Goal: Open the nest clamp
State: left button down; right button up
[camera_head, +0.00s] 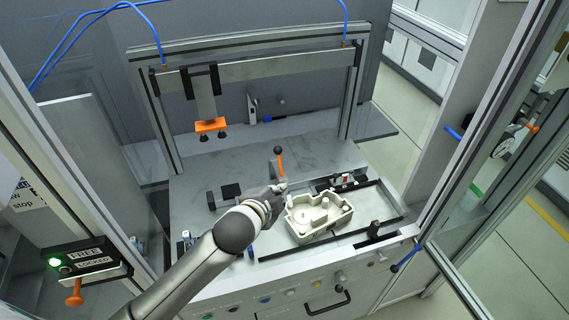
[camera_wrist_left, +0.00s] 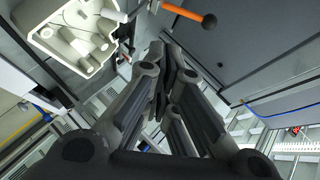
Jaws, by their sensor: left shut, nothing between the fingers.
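The nest clamp's orange lever (camera_head: 281,166) with a black ball knob shows just behind my left gripper in the head view. It points up in the picture; I cannot tell whether it stands upright or leans back. In the wrist view the lever (camera_wrist_left: 187,13) is at the top, its knob at the right end. My left gripper (camera_head: 279,187) is shut and empty, close to the lever and apart from the knob. The clamp's base is mostly hidden behind the gripper. A cream cast housing (camera_head: 318,214) lies to the gripper's right, also in the wrist view (camera_wrist_left: 75,38). My right gripper is not in view.
Black rails (camera_head: 330,240) border the housing on the grey worktop (camera_head: 215,172). An orange tool (camera_head: 210,126) hangs from the crossbar behind. Frame posts stand on both sides.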

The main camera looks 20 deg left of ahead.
pick_arm(q)
jog(key=shift+m+t, duration=0.5)
jog(key=shift+m, duration=0.2)
jog(key=shift+w+a+r+p+x, duration=0.15)
jog(key=shift+a+r+p+x, duration=0.4)
jog(key=shift+x, duration=1.7)
jog(key=shift+w+a+r+p+x, duration=0.15)
jog(key=shift+p+x, duration=0.7)
jog(key=shift+x, duration=1.4)
jog(key=shift+w+a+r+p+x, duration=0.2)
jog(key=shift+a+p+x, duration=0.4)
jog(key=shift+x, duration=1.65)
jog(key=shift+d, duration=0.15)
jog(key=shift+w, duration=0.1)
